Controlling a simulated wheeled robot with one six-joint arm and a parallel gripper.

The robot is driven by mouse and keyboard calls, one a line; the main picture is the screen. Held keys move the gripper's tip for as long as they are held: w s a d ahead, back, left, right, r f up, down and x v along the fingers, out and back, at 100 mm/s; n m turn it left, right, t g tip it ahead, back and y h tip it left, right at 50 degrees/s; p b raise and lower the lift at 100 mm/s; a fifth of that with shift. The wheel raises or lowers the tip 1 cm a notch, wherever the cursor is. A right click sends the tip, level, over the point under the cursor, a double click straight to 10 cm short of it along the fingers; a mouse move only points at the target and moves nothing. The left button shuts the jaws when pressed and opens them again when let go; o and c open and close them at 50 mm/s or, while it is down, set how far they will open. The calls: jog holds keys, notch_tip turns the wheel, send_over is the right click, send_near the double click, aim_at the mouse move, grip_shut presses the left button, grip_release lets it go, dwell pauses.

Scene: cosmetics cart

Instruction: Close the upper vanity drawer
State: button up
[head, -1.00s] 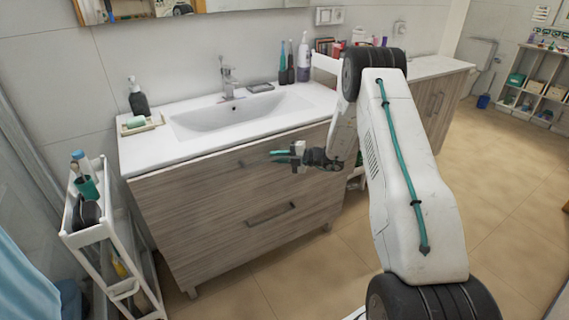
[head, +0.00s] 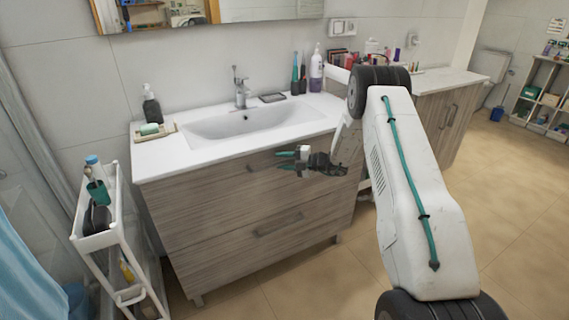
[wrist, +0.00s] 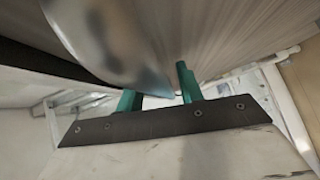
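The upper vanity drawer (head: 200,193) has a grey-brown wood front under the white sink top. In the head view it looks nearly in line with the lower drawer (head: 220,246); I cannot tell how far out it stands. My gripper (head: 285,160) is in front of its upper right part, teal fingers pointing left. In the wrist view the two fingers (wrist: 158,92) stand apart, so it is open. A blurred, curved shiny metal piece (wrist: 115,45), likely the drawer handle, reaches down between them; contact is unclear. A dark band (wrist: 45,62) runs beside the drawer front.
A white slim cart (head: 112,235) with toiletries stands left of the vanity. A soap dish (head: 155,131), a dispenser (head: 152,108) and several bottles (head: 303,75) stand on the white top (head: 165,160). Another cabinet (head: 445,118) is at the right. Tiled floor (head: 325,285) in front is clear.

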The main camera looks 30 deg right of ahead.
jog(key=shift+s+f, duration=0.1)
jog(key=shift+s, duration=0.05)
jog(key=v, duration=0.7)
jog(key=shift+s+d, duration=0.2)
jog(key=shift+d, duration=0.05)
dwell(0.3)
